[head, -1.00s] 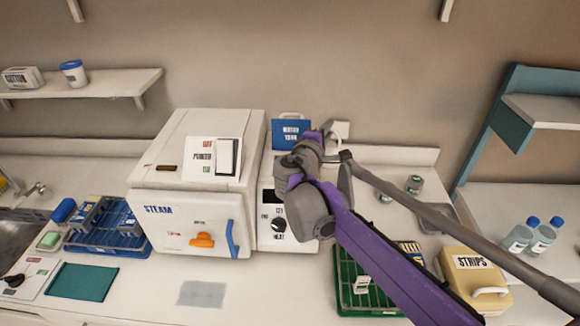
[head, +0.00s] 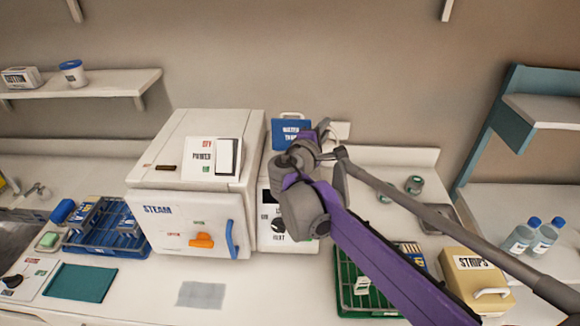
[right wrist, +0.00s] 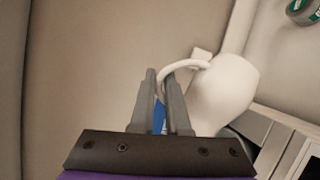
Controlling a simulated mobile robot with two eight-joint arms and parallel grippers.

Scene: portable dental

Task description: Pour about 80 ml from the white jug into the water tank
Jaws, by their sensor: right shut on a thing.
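The white jug (right wrist: 226,88) is in the right wrist view, just right of my right gripper's fingers (right wrist: 160,75). Its curved handle passes at the fingertips, and the gripper is shut on it. The jug looks tilted in this view; its mouth and contents are not visible. A blue patch between the fingers in the wrist view may be the tank. My left gripper is not in view.
The white steam unit (head: 190,185) stands left of my right arm. A green rack (head: 350,285) and a yellow strips box (head: 478,275) are at front right. Small tins (head: 414,184) sit behind the arm. A blue rack (head: 108,235) is at left.

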